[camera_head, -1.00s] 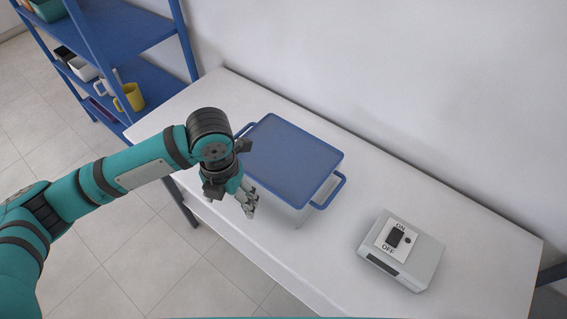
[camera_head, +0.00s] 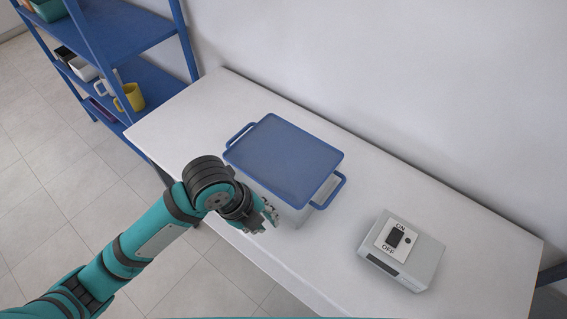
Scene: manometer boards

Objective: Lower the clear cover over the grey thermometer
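No clear cover and no grey thermometer can be made out in the head view. A light grey box with a blue top (camera_head: 285,158) stands on the white table, with a blue loop handle at each end. My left gripper (camera_head: 268,217) is at the box's near side, below the blue top and close to the table's front edge. It holds nothing that I can see, and the gap between its fingers is too small to judge. Whether it touches the box cannot be told. My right gripper is out of view.
A grey switch box (camera_head: 402,252) marked ON and OFF stands on the right of the white table (camera_head: 465,225). A blue shelf unit (camera_head: 125,38) with a yellow mug (camera_head: 131,97) and other items stands at the left. The table's far strip is clear.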

